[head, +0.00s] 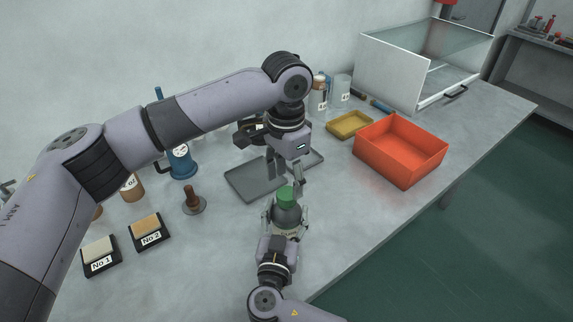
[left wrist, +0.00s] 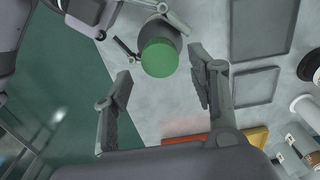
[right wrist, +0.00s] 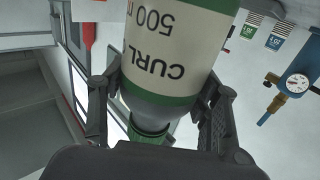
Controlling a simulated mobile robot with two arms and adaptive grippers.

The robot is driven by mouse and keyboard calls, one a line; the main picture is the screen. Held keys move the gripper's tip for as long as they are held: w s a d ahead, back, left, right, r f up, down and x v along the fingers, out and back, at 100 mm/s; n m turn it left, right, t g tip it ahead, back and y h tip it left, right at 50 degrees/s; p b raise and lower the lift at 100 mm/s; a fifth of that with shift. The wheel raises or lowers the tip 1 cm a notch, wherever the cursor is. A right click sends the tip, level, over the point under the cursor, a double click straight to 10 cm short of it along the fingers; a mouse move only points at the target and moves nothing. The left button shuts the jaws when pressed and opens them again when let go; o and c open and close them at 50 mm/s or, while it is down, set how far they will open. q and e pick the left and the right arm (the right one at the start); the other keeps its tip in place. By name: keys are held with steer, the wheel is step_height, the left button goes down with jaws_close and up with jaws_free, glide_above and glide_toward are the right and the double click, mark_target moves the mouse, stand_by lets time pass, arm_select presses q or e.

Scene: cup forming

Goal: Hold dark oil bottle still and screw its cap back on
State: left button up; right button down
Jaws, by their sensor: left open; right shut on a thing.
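The dark oil bottle (head: 287,216) stands upright near the table's front edge. Its cream label (right wrist: 172,48) shows upside down in the right wrist view. The green cap (head: 286,195) is at the top of the bottle, and it shows in the left wrist view (left wrist: 159,58); I cannot tell how tightly it sits. My right gripper (head: 286,226) is shut around the bottle, one finger on each side. My left gripper (head: 285,180) points down just above the cap. Its fingers are spread and empty in the left wrist view (left wrist: 160,97), with the cap beyond their tips.
A grey tray (head: 250,183) lies behind the bottle. An orange bin (head: 402,150) and a yellow tray (head: 349,125) are to the right. A brown-handled stamp (head: 193,202) and two numbered blocks (head: 147,230) are to the left. The front right of the table is clear.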

mark_target(287, 193)
arm_select(q)
steer(key=shift+f, duration=2.05)
steer(key=shift+c, duration=0.2)
steer(key=c, duration=1.2)
steer(key=shift+o, duration=0.2)
steer(key=o, duration=1.3)
steer(key=shift+o, duration=0.2)
steer(key=shift+r, duration=0.15)
step_height(287, 193, up, 12)
